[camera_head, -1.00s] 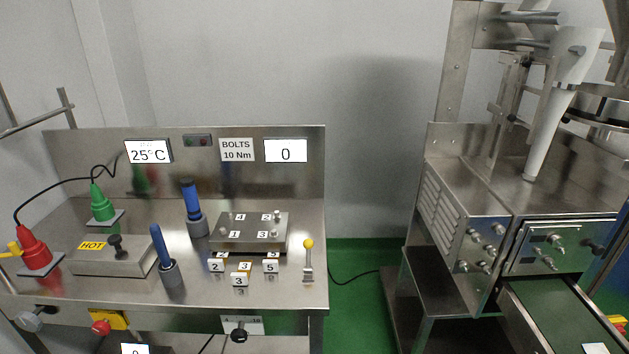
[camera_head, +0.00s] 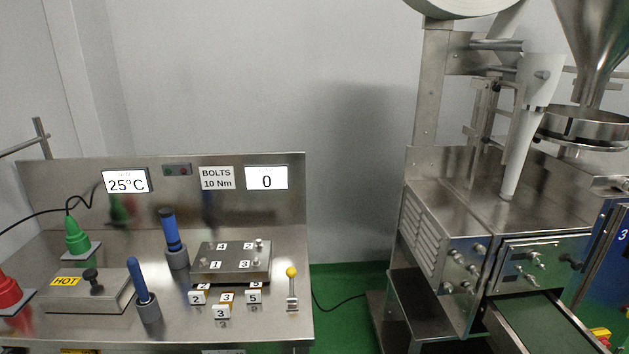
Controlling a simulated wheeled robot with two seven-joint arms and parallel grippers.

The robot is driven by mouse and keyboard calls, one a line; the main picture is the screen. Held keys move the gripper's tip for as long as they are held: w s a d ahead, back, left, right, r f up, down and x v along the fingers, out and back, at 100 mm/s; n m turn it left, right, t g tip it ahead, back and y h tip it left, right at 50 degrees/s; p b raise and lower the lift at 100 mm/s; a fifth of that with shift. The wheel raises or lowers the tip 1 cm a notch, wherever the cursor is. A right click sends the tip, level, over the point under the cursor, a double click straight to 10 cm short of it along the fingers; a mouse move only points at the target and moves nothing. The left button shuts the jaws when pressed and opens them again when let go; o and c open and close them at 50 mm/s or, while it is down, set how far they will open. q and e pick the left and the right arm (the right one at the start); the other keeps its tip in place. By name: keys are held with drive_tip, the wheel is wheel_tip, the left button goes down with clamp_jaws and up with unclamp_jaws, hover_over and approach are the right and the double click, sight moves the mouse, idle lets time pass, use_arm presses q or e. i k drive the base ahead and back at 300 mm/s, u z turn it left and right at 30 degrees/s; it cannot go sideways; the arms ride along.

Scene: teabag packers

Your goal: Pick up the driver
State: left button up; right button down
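Two blue-handled tools stand upright in grey cylindrical holders on the steel bench at the left. The rear blue-handled tool (camera_head: 171,232) is thicker, with a dark top. The front blue-handled tool (camera_head: 139,282) is slimmer and leans a little left. I cannot tell which one is the driver. A steel plate (camera_head: 231,273) with bolts and the numbers 1 to 4 lies to their right. Neither of my grippers is in view.
Numbered small blocks (camera_head: 222,312) stand in front of the plate, beside a yellow-knobbed lever (camera_head: 292,284). A plate marked HOT (camera_head: 87,294) and green (camera_head: 76,236) and red (camera_head: 9,291) tools are at the left. A steel packing machine (camera_head: 442,226) stands right, across a green-floored gap.

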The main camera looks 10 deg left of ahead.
sight(166, 214)
drive_tip(key=k, duration=1.3)
drive_tip(key=u, duration=0.7)
drive_tip(key=i, duration=1.6)
drive_tip(key=z, duration=0.85)
